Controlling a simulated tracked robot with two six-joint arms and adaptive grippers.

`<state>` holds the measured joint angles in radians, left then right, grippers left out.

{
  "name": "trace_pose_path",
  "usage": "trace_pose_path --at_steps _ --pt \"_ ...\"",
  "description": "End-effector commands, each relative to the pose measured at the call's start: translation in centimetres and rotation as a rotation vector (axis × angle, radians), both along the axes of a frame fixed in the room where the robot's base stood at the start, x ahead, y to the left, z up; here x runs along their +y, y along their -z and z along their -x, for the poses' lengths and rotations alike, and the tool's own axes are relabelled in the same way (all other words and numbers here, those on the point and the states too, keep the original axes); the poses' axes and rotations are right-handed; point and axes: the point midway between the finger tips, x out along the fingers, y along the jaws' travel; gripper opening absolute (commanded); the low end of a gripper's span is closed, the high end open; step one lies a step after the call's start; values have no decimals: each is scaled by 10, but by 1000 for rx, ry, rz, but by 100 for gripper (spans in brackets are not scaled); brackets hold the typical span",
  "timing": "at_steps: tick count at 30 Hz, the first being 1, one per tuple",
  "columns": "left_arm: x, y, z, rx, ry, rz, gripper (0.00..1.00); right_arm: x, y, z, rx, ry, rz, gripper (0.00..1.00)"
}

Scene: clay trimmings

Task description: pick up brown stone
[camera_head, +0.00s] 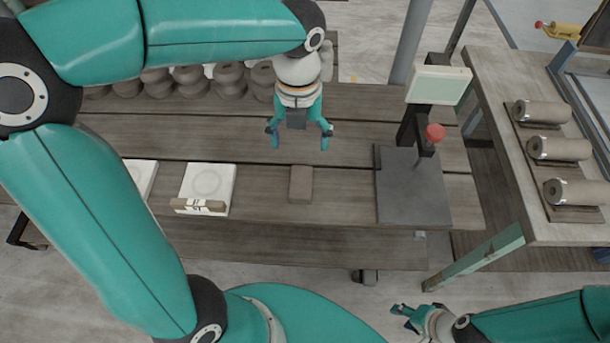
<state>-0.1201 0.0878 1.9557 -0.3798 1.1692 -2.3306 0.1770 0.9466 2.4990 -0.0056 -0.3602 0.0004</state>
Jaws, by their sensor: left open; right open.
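A small brown block, the brown stone (301,184), lies on the wooden table (260,211) near its front edge, in the middle of the head view. My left gripper (300,142) is over the table just behind the stone in the picture. It is open and empty, with its fingers pointing towards the stone and apart from it. My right gripper (399,316) is low at the bottom right, in front of the table and away from the stone. It is open, and nothing shows in it.
A dark plate stand with a red knob (435,132) is right of the stone. A white slab (207,185) with a small bar lies to the left. Several brown pots (229,78) line the back. A side table (500,150) at right holds clay cylinders (559,148).

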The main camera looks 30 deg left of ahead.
Motion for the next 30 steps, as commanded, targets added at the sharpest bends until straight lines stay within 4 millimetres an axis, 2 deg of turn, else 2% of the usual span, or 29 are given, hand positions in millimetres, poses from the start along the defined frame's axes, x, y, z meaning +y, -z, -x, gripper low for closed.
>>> trace_pose_path --at_steps 6,12,22,30 --pt "5 48 5 6 -18 0 81 0 4 0 1 0 0 43" --pt "6 86 5 4 -22 0 81 0 7 0 0 -1 0 43" --pt "6 109 3 3 -23 1 81 0 7 0 0 -1 0 43" --pt "3 146 -3 3 -23 1 81 0 8 0 0 0 0 43"
